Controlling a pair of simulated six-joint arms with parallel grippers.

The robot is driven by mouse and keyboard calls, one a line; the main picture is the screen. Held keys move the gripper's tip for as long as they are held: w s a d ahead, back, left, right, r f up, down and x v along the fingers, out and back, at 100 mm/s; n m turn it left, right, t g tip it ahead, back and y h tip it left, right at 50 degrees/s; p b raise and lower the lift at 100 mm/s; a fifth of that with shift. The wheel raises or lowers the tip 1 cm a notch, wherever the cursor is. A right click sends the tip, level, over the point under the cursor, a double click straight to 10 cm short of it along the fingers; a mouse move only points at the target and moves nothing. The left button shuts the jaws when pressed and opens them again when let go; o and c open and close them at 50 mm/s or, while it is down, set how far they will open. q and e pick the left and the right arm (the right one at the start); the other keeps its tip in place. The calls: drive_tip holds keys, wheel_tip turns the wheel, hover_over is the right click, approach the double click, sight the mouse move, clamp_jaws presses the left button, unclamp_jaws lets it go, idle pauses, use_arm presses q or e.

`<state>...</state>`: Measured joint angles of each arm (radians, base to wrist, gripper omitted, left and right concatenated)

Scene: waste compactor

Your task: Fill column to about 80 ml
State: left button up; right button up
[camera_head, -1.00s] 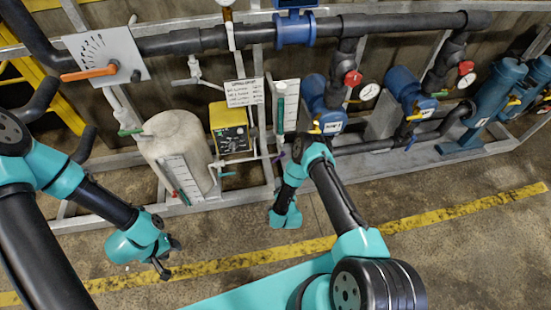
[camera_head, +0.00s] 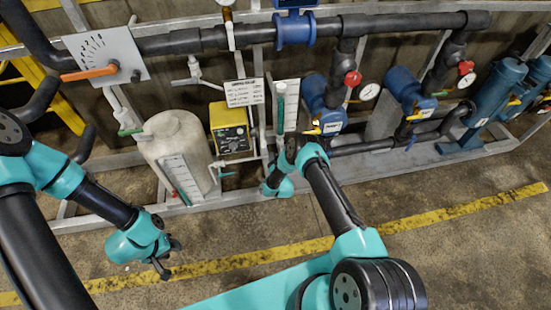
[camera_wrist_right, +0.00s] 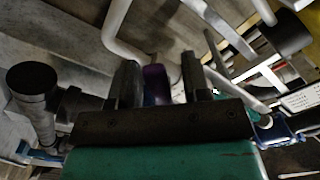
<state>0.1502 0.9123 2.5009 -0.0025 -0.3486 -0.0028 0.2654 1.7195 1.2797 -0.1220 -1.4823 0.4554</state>
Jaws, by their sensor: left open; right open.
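The column (camera_head: 281,107) is a narrow upright tube beside a white scale plate (camera_head: 292,98) on the rack. It looks green along most of its length; I cannot read the level against the marks. A purple handle (camera_wrist_right: 156,84) shows in the right wrist view between the fingers of my right gripper (camera_wrist_right: 160,63). The fingers are open around it, and contact is unclear. In the head view my right arm hides this gripper and the handle below the column. My left gripper (camera_head: 168,259) is open and empty above the floor at left.
A pale tank (camera_head: 178,140) with a scale stands left of the yellow pump box (camera_head: 229,128). A notice (camera_head: 244,92) hangs above the box. Blue pumps (camera_head: 324,103) and pipes stand right of the column. The floor in front is clear.

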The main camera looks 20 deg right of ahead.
drive_tip(key=shift+w, duration=0.2)
clamp_jaws()
idle(0.3)
